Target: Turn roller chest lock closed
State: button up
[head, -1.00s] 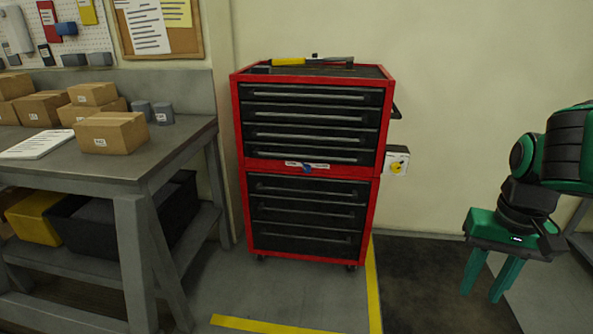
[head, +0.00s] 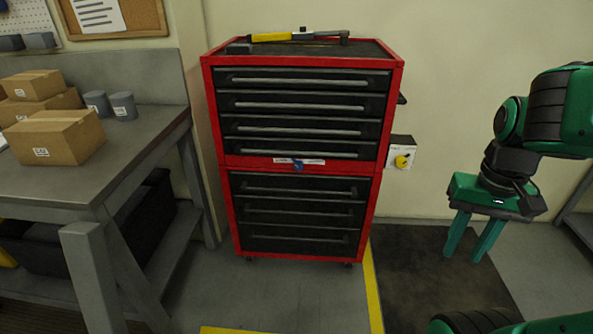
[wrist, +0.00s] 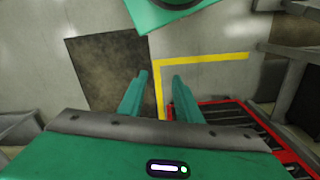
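The red roller chest (head: 222,190) with black drawers stands against the wall in the head view. Its lock (head: 298,166) is a small blue piece on the red band between the upper and lower drawers, beside a white label; its exact angle is too small to tell. My gripper (head: 472,255) hangs to the right of the chest, fingers down, apart and empty. In the wrist view my gripper (wrist: 160,78) also shows two spread fingers with nothing between them. The chest (wrist: 240,103) appears there at the lower right, and the lock is not visible.
A workbench (head: 150,128) with cardboard boxes (head: 55,137) stands left of the chest. A wall box with a yellow knob (head: 403,161) is at the chest's right. A yellow-handled tool (head: 290,36) lies on top. The floor (head: 300,292) in front is clear.

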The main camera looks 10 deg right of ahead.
jog(key=o, duration=0.4)
jog(key=shift+s+r, duration=0.1)
jog(key=shift+s, duration=0.15)
jog(key=w+d+f+n+h, duration=0.25)
jog(key=w+d, duration=0.25)
jog(key=w, duration=0.6)
jog(key=w+d+f+n+h, duration=0.1)
jog(key=w+d+f+h, duration=0.35)
jog(key=w, duration=0.55)
jog(key=w+a+f+n+t+h, duration=0.1)
jog(key=w+f+n+t+h, duration=0.15)
jog(key=w, duration=0.55)
jog(key=w+a+f+n+t+h, duration=0.1)
jog(key=w+n, duration=0.2)
jog(key=w, duration=0.4)
jog(key=n+t+y, duration=0.5)
jog(key=n+t, duration=0.9)
jog(key=n, duration=0.5)
send_near(298, 168)
jog(key=shift+h, duration=0.25)
jog(key=x, duration=0.8)
jog(key=shift+w, duration=0.45)
